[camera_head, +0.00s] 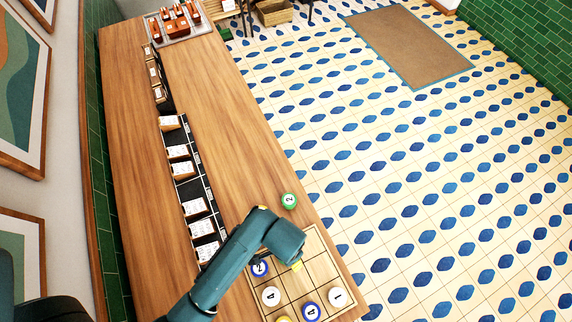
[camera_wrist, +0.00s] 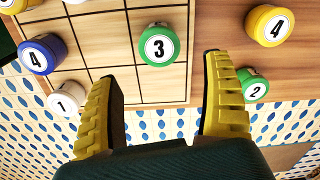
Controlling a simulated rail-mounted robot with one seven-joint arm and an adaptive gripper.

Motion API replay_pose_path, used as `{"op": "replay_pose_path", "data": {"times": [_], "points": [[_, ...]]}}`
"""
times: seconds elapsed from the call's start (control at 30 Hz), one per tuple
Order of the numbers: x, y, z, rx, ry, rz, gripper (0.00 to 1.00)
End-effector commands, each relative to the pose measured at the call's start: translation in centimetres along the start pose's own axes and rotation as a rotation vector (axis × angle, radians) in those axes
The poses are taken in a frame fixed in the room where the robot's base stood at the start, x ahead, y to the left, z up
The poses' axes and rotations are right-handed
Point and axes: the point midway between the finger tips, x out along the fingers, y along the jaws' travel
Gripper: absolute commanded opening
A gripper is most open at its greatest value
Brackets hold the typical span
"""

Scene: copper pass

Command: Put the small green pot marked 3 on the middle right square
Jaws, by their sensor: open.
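The green pot marked 3 (camera_wrist: 158,46) stands upright on the wooden grid board (camera_wrist: 157,87) in the wrist view, in a square along the board's right-hand edge there. My arm hides it in the head view. My gripper (camera_wrist: 163,80) is open and empty, its yellow fingers wide apart, with the pot ahead of the gap between them and not touched. In the head view my gripper (camera_head: 297,265) is over the board (camera_head: 322,262). The square beside pot 3, towards the gripper in the wrist view, looks bare.
Off the board stand a green pot marked 2 (camera_wrist: 252,85), close to one finger, and a yellow pot marked 4 (camera_wrist: 268,25). On the board are a blue 4 (camera_head: 311,311), white 1 (camera_head: 337,297), white 4 (camera_head: 270,297) and blue 2 (camera_head: 259,267). Card holders (camera_head: 180,168) line the counter.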

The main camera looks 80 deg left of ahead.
Motion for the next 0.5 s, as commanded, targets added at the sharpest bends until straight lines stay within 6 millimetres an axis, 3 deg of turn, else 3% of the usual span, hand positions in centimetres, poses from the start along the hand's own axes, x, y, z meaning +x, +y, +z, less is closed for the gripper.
{"op": "replay_pose_path", "data": {"times": [0.13, 0.4, 0.5], "points": [[-1.5, 0.0, 0.0, 0.0, 0.0, 0.0, 0.82], [-1.8, 0.0, 0.0, 0.0, -0.001, 0.0, 0.82], [-2.6, 0.2, -1.5, 0.015, 0.049, -0.012, 0.82]]}}
